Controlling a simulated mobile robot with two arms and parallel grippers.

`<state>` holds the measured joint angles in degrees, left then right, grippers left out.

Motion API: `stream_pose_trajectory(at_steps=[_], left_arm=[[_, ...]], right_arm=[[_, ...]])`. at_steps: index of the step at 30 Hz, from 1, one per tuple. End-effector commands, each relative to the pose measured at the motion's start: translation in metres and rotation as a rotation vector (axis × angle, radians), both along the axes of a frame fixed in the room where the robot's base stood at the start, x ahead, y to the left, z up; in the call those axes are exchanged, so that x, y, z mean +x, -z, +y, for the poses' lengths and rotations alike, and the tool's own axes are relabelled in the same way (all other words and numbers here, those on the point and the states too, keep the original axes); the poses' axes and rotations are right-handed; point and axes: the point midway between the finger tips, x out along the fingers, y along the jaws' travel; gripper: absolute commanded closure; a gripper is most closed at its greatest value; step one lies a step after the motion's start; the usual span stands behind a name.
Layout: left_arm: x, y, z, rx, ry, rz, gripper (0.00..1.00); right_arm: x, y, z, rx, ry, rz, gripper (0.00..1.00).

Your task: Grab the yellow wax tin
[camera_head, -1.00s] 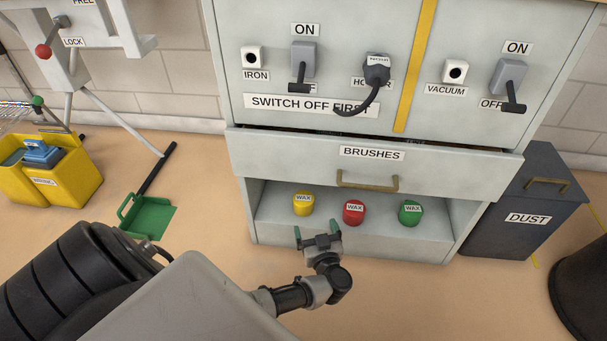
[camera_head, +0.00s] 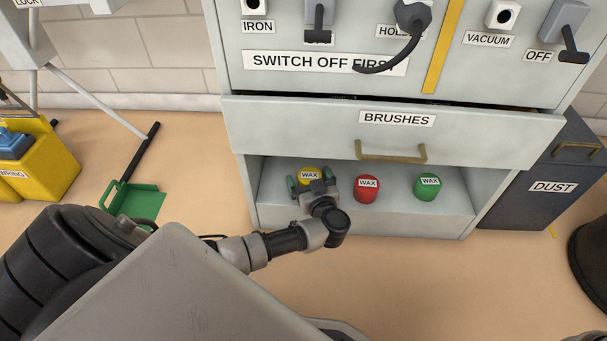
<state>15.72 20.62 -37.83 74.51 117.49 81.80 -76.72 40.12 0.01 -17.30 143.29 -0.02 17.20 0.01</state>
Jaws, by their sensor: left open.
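The yellow wax tin (camera_head: 311,173) stands at the left on the open shelf under the brushes drawer. It has a white WAX label, and its lower part is hidden behind my gripper. My left gripper (camera_head: 311,183) is open, with one green-tipped finger to the left of the tin and the other to its right. I cannot tell whether the fingers touch the tin or how far they reach around it. My right gripper is not in view.
A red wax tin (camera_head: 366,190) stands close to the right of my gripper, and a green one (camera_head: 427,187) farther right. The brushes drawer (camera_head: 300,122) with its brass handle (camera_head: 391,153) overhangs the shelf. A dark dust bin (camera_head: 540,190) stands right of the cabinet.

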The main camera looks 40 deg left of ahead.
Motion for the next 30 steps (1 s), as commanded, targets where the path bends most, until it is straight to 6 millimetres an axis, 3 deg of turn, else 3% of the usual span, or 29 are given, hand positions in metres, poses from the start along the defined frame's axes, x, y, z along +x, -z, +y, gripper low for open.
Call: stream_pose_trajectory(at_steps=[6,17,30], left_arm=[[0.0,-0.001,0.0,0.0,0.001,0.0,0.05],[0.0,-0.001,0.0,0.0,0.001,0.0,0.6],[-0.001,-0.007,0.0,0.0,0.001,0.0,0.61]], right_arm=[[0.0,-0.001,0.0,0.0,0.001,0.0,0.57],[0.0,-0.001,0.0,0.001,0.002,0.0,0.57],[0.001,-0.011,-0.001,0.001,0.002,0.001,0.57]])
